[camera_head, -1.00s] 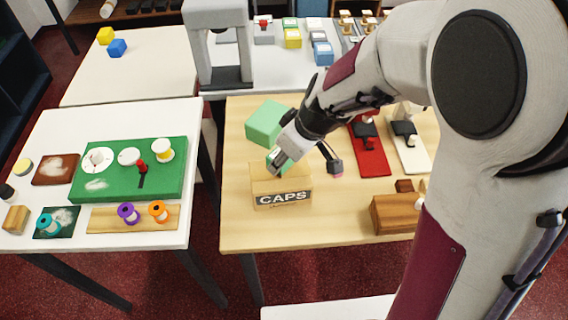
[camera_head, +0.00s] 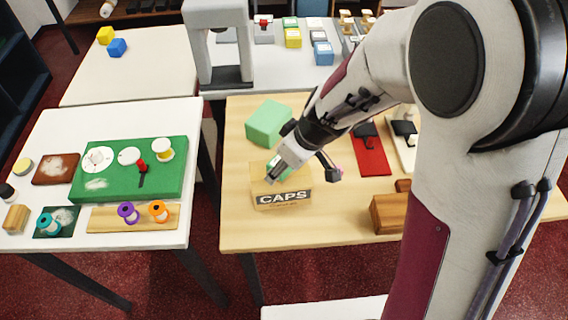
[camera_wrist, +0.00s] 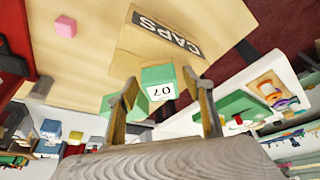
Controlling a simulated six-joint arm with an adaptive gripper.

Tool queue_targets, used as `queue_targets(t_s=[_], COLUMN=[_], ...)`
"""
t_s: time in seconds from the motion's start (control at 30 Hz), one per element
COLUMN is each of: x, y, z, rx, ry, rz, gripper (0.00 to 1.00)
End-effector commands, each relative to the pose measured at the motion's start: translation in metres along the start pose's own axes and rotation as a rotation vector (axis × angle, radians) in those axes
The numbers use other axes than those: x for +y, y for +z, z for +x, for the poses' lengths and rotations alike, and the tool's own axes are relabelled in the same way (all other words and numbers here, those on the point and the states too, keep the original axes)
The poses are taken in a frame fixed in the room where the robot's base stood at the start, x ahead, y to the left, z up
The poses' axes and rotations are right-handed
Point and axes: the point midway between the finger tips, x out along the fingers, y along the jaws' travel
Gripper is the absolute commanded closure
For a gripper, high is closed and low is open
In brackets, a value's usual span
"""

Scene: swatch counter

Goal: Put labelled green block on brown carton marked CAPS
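The small green block (camera_head: 278,166) is at the top of the brown carton marked CAPS (camera_head: 284,197), partly hidden by my gripper (camera_head: 270,181). In the wrist view the green block (camera_wrist: 158,76) shows a white label that reads 07, upside down. The carton (camera_wrist: 140,45) is behind it, and the block appears to rest on it. My gripper (camera_wrist: 160,84) is open, with one finger on each side of the block and small gaps visible. A larger pale green block (camera_head: 267,123) stands on the table behind the carton.
A wooden block (camera_head: 388,214) is at the right of the wooden table (camera_head: 235,225). A red board (camera_head: 370,155) lies behind it. A pink cube (camera_wrist: 65,26) is near the carton. The white table (camera_head: 60,135) at left bears a green board (camera_head: 118,184) and spools. The table front left is clear.

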Motion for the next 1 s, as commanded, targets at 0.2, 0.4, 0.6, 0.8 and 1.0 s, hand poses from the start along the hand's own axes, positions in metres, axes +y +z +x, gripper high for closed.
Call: queue_targets(t_s=[0.2,0.4,0.6,0.8,1.0], x=[0.000,0.000,0.001,0.001,0.001], y=[0.000,-0.001,-0.003,-0.002,-0.003], z=[0.000,-0.002,-0.012,-0.030,-0.052], rx=[0.000,0.001,0.004,0.003,0.004], ry=[0.000,0.001,0.001,0.002,0.002], rz=[0.000,0.001,0.000,0.000,0.000], gripper=[0.49,0.49,0.49,0.49,0.49])
